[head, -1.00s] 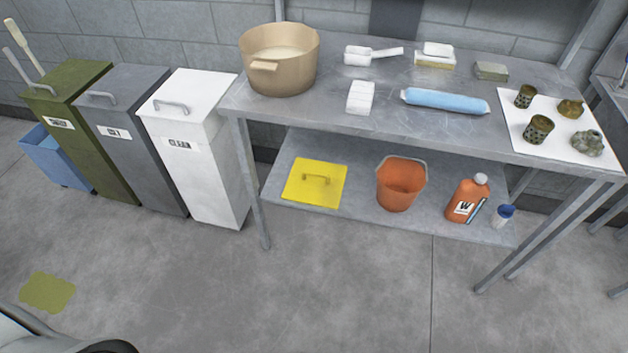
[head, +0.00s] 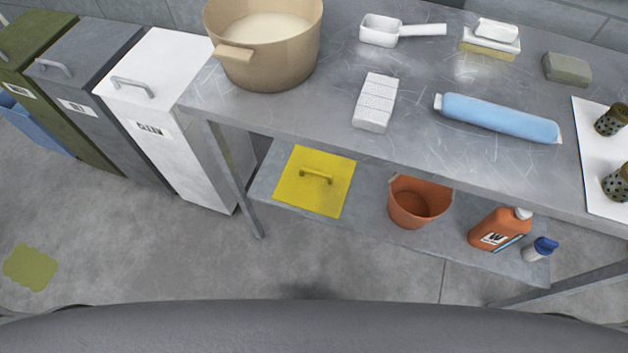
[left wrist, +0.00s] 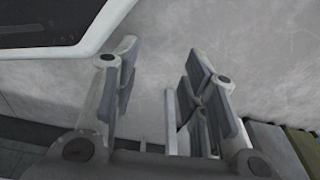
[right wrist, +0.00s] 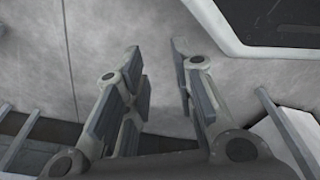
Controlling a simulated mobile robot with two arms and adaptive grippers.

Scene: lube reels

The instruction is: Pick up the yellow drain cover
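Neither gripper shows in the head view. My left gripper (left wrist: 155,75) shows in the left wrist view with its fingers apart and nothing between them. My right gripper (right wrist: 160,70) shows in the right wrist view, also with fingers apart and empty. The drain cover shows in neither wrist view.
An orange bucket (head: 418,202), an orange bottle (head: 499,231) and a blue-capped container (head: 541,249) stand right of the cover. The metal tabletop (head: 290,115) overhangs the shelf. A table leg (head: 237,180) and white bin (head: 185,150) are left. The floor in front is clear.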

